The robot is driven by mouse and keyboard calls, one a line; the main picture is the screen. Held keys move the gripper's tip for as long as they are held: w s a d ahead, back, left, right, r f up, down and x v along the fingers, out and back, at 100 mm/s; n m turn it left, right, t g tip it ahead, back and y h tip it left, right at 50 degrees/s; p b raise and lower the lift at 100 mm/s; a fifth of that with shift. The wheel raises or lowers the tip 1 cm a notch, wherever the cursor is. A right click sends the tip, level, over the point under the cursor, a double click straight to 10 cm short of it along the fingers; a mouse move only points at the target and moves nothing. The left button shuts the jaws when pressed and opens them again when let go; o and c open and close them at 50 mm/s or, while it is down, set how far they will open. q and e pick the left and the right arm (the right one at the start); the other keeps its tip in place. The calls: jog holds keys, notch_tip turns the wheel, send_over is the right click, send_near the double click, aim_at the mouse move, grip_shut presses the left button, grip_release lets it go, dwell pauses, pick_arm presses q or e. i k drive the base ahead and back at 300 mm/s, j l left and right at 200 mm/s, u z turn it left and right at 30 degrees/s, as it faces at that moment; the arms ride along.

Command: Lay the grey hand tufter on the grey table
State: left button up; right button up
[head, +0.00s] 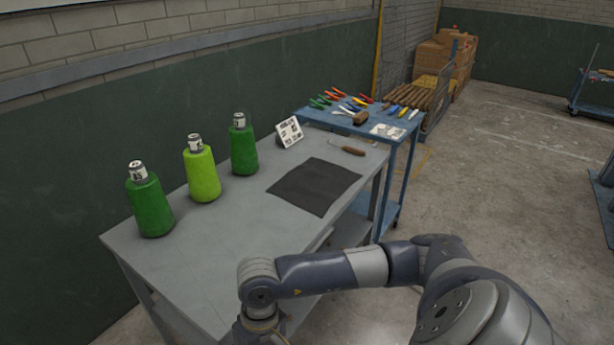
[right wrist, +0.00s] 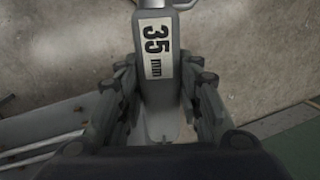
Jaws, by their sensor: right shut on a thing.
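The grey hand tufter (right wrist: 157,60) shows in the right wrist view, with a white label reading "35 mm". My right gripper (right wrist: 160,100) is shut on it, one finger on each side. Concrete floor shows behind it in that view. The lower part of the tufter is partly hidden by the gripper. In the head view my right arm reaches over the near edge of the grey table (head: 215,255), but its gripper and the tufter are out of the picture below. My left gripper is in neither view.
On the table stand a dark green cone (head: 149,205), a lime cone (head: 202,173) and another green cone (head: 243,148). A dark mat (head: 314,186), a small card stand (head: 289,132) and a wooden-handled tool (head: 352,151) lie further back. The front left is bare. A blue cart (head: 400,137) holds tools.

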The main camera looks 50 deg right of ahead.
aim_at(232, 243)
jog(key=i+z, duration=0.1)
jog(key=z, duration=0.4)
jog(key=j+z, duration=0.15)
jog(key=z, duration=0.35)
jog(key=i+j+z, duration=0.1)
jog(key=z, duration=0.35)
jog(key=i+j+z, duration=0.1)
jog(key=j+z, duration=0.35)
jog(key=j, duration=0.25)
jog(key=j+z, duration=0.4)
jog(key=j, duration=0.3)
jog(key=k+j+z, duration=0.2)
jog(key=j+z, duration=0.25)
jog(key=j, duration=0.25)
jog(key=k+j, duration=0.1)
jog(key=j, duration=0.35)
jog(key=k+j, duration=0.1)
jog(key=j, duration=0.3)
jog(key=k+j+z, duration=0.1)
jog(key=j, duration=0.35)
jog(key=k+j, duration=0.15)
jog(key=j, duration=0.3)
jog(key=k+j, duration=0.1)
jog(key=j, duration=0.65)
jog(key=i, duration=0.9)
